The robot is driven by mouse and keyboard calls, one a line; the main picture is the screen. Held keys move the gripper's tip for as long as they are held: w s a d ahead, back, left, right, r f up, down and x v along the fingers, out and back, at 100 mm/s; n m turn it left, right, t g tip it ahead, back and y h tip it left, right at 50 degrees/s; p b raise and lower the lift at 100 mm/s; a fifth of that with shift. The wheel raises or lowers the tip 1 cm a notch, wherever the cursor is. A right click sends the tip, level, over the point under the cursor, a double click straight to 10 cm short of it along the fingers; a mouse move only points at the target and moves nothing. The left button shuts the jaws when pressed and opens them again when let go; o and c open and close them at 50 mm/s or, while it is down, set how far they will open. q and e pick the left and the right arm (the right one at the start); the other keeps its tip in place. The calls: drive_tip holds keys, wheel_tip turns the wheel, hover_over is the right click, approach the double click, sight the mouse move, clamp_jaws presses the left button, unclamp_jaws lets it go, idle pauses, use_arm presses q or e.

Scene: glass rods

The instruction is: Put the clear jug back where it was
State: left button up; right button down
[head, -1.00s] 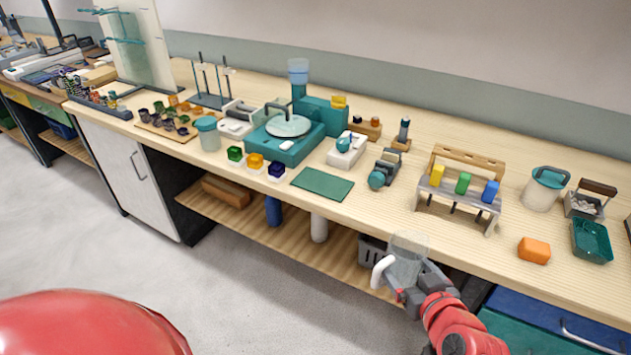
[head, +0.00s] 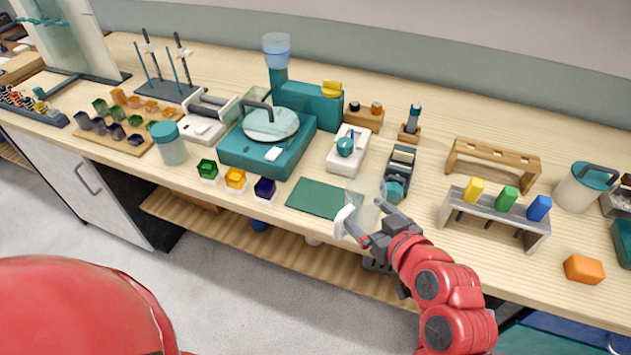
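The clear jug (head: 368,197) is a see-through vessel with a white handle on its left side. My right gripper (head: 366,228) is shut on the jug and holds it upright near the bench's front edge. In the picture the jug overlaps the right side of the green mat (head: 316,197); I cannot tell how high it is above the bench. My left gripper is not in view.
A teal machine (head: 262,150) with a round plate stands behind the mat. Small colored cups (head: 235,178) stand left of the mat. A grey rack (head: 495,215) with colored blocks and an orange block (head: 584,268) are at the right. The mat's left part is bare.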

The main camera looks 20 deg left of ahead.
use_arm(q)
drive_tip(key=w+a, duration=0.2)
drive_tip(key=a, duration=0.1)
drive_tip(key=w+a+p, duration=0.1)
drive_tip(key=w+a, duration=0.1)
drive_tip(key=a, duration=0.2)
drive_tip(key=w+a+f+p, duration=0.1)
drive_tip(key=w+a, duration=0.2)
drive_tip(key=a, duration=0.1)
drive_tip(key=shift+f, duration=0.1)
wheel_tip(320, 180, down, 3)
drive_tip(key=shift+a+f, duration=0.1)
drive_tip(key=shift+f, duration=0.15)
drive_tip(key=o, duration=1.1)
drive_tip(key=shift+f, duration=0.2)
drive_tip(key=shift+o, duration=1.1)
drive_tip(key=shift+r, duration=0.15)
